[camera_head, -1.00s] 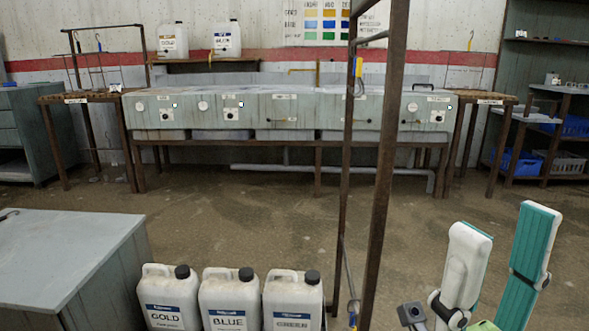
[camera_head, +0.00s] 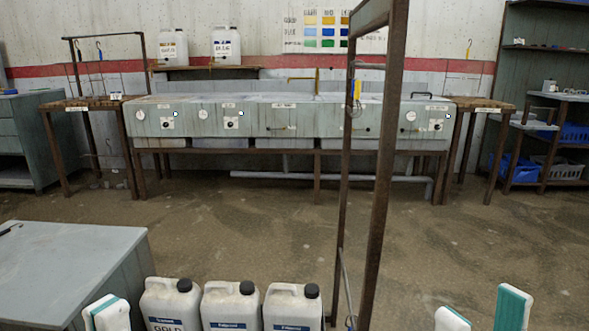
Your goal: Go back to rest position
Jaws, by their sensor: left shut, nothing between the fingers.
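Neither gripper shows in the head view. A white and teal part of my left arm (camera_head: 107,314) pokes up at the bottom left, in front of the grey bench. Two white and teal parts of my right arm (camera_head: 512,308) poke up at the bottom right. The rest of both arms lies below the picture's edge.
A rusty upright metal frame (camera_head: 383,180) stands close, right of centre. White canisters (camera_head: 230,305) stand at the bottom, beside a grey bench (camera_head: 70,260). Behind are a long grey counter (camera_head: 265,124), brown side tables and shelves (camera_head: 545,60). The middle floor (camera_head: 240,220) is clear.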

